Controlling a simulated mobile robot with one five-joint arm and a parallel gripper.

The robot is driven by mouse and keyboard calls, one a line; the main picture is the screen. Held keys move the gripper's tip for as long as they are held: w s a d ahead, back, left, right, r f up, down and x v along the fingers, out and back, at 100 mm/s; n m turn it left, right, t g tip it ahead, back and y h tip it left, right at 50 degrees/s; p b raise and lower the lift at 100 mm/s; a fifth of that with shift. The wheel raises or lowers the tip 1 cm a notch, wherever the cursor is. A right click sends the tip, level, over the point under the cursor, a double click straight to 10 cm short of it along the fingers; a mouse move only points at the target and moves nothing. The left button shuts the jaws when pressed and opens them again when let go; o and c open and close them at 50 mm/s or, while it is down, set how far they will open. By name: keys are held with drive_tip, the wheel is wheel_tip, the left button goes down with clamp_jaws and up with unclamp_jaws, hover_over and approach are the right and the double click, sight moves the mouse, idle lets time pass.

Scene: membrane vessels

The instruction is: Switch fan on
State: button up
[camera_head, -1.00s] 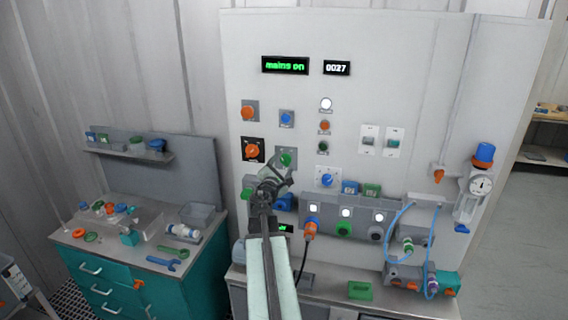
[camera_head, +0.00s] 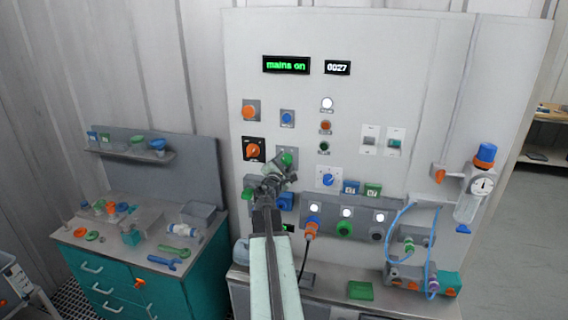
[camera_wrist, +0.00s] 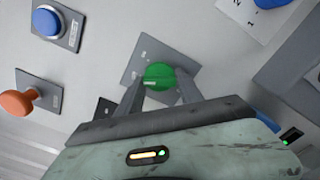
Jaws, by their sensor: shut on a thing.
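A green knob (camera_head: 288,159) sits on a grey plate on the white panel. It also shows in the wrist view (camera_wrist: 160,77), between my two fingers, on its grey plate (camera_wrist: 187,64). My gripper (camera_head: 281,166) reaches up to it from below and is shut on it. The fingers hide parts of the knob's sides. I cannot read the plate's label, so I cannot tell whether this is the fan's switch. The display (camera_head: 286,65) above reads "mains on" in green. The smaller display (camera_head: 337,67) reads "0027".
Close by are an orange rotary switch (camera_head: 254,149), a blue button (camera_head: 287,118) and a blue knob (camera_head: 327,180). Sockets with an orange plug (camera_head: 312,228) lie below right. A teal bench (camera_head: 120,280) with tools stands left.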

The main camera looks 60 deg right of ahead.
drive_tip(key=m, duration=0.6)
drive_tip(key=shift+a, duration=0.15)
drive_tip(key=m, duration=0.5)
drive_tip(key=shift+m, duration=0.3)
drive_tip(key=o, duration=1.3)
drive_tip(key=shift+a+r, duration=0.1)
drive_tip(key=v, duration=0.7)
drive_tip(key=shift+s+a, duration=0.15)
drive_tip(key=shift+a, duration=0.1)
